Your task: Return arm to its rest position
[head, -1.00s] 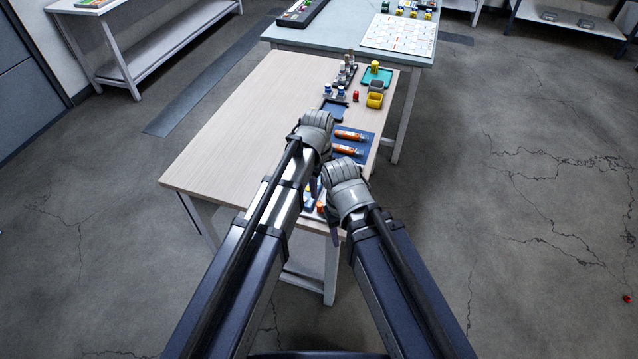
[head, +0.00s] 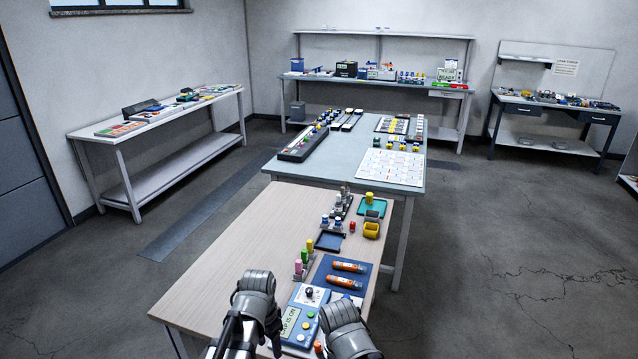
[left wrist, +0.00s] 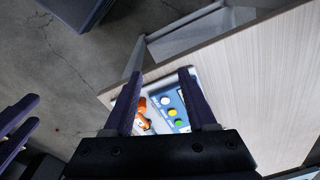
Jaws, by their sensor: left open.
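My left gripper (left wrist: 160,98) is open and empty in the left wrist view, its two dark fingers apart above the front of the wood-topped table (head: 215,265). Between the fingers show a blue panel with coloured buttons (left wrist: 176,112) and an orange item (left wrist: 142,115). In the head view my left wrist is at the bottom, beside the panel with a small display (head: 290,325). My right wrist is close on its right, and its fingers are hidden there. Dark finger parts at the left edge of the left wrist view look like my right gripper (left wrist: 18,128).
Two orange tubes lie on a blue mat (head: 328,272). Pink, green and yellow pieces stand left of it. A blue tray (head: 328,241), a yellow bin (head: 371,230) and a teal tray (head: 380,205) sit farther back. The table's left half is clear. A grey table (head: 335,165) adjoins behind.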

